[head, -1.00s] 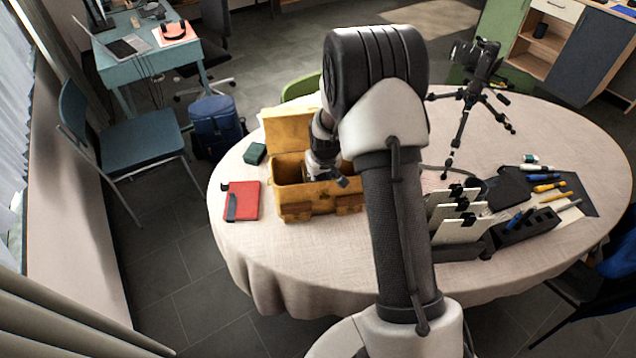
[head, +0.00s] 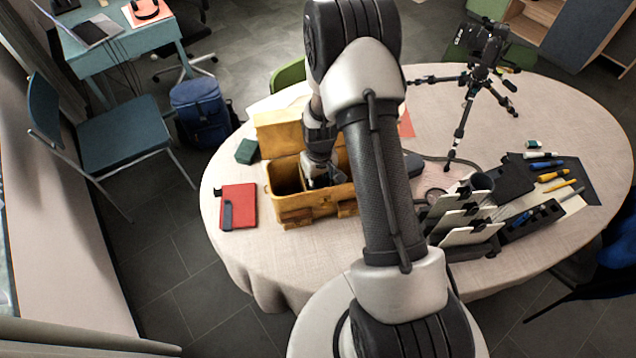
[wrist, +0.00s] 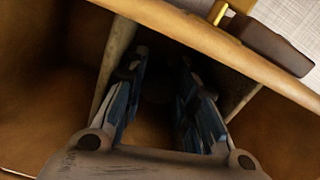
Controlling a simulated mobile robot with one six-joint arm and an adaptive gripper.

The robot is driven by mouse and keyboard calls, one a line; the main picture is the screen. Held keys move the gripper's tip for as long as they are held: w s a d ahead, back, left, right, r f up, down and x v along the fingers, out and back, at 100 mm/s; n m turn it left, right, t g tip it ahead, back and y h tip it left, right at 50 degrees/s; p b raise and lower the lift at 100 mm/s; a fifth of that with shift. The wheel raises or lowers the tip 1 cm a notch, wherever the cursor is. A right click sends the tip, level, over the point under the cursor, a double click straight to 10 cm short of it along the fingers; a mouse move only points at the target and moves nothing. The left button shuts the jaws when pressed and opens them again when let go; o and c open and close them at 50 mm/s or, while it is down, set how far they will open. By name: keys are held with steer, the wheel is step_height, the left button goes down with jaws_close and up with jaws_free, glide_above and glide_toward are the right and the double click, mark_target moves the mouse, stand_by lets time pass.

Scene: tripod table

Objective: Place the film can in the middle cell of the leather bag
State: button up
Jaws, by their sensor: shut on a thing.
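The tan leather bag (head: 305,211) stands open on the table, its lid tipped back behind it. My gripper (head: 316,184) points down inside the bag. In the wrist view my gripper (wrist: 157,82) reaches between two dividers, a left one (wrist: 113,62) and a right one (wrist: 240,100), so it is in the middle cell. The fingers are apart with a dark, barely visible shape between their tips, which I take to be the film can (wrist: 158,88). It is deep in shadow, and whether it touches the cell floor cannot be told.
A red notebook (head: 239,206) lies left of the bag, and a small green box (head: 246,151) behind it. Right of my arm are a black organizer with white cards (head: 468,232), pens and a camera on a tripod (head: 482,50). The table's front left is clear.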

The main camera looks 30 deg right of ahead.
mark_target(319, 184)
steer(key=shift+f+b, duration=0.55)
steer(key=o, duration=0.6)
steer(key=shift+r, duration=0.1)
step_height(319, 184, up, 9)
steer(key=p, duration=0.3)
steer(key=shift+f, duration=0.2)
